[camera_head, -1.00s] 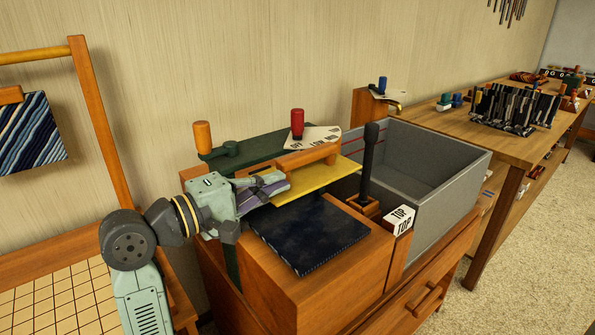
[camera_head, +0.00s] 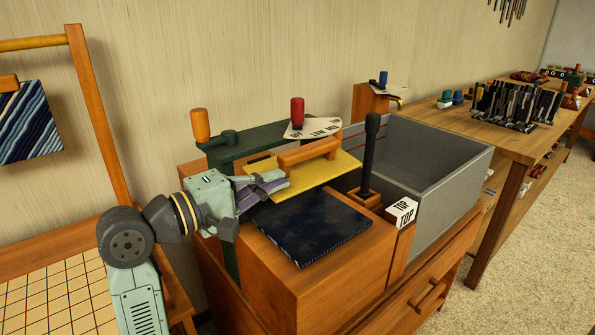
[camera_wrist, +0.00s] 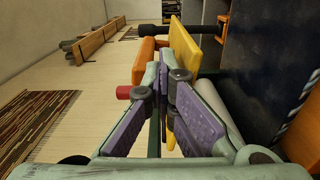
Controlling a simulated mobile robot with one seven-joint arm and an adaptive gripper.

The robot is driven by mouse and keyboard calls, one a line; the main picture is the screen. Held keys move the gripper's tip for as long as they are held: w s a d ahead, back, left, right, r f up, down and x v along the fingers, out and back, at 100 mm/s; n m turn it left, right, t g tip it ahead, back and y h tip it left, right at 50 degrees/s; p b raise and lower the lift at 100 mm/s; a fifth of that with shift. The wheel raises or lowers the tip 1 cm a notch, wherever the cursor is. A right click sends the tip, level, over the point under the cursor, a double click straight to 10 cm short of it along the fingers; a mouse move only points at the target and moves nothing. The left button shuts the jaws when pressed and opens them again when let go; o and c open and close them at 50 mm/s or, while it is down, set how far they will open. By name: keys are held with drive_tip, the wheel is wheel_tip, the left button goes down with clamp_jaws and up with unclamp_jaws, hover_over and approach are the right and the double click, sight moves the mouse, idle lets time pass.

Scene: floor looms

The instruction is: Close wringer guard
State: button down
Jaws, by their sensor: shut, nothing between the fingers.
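The wringer guard looks to be the yellow plate (camera_head: 338,173) with an orange wooden handle (camera_head: 306,153) along its top. It is raised at a slant above the dark cloth (camera_head: 308,225) on the wooden cabinet, beside the green wringer frame (camera_head: 268,142). My gripper (camera_head: 284,182) is at the left end of the plate, fingers shut and empty. In the wrist view my fingertips (camera_wrist: 165,60) are close beside the handle (camera_wrist: 145,62) and the yellow plate (camera_wrist: 185,48). I cannot tell whether they touch.
A red knob (camera_head: 297,111) with a white dial (camera_head: 313,128) and an orange knob (camera_head: 200,125) stand on the frame. A black upright lever (camera_head: 369,150), a block marked TOP (camera_head: 402,211) and a grey tub (camera_head: 455,190) are to the right.

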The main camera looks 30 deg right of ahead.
drive_tip(key=shift+f+b, duration=0.3)
drive_tip(key=shift+f, duration=0.3)
drive_tip(key=f+b, duration=0.1)
drive_tip(key=b, duration=0.1)
drive_tip(key=w+f+b, duration=0.1)
drive_tip(key=f+b, duration=0.1)
drive_tip(key=shift+f, duration=0.1)
drive_tip(key=w+f+b, duration=0.1)
drive_tip(key=b, duration=0.1)
drive_tip(key=w+f+b, duration=0.1)
drive_tip(key=b, duration=0.1)
drive_tip(key=shift+a+f, duration=0.15)
drive_tip(key=shift+f, duration=0.2)
drive_tip(key=shift+r, duration=0.15)
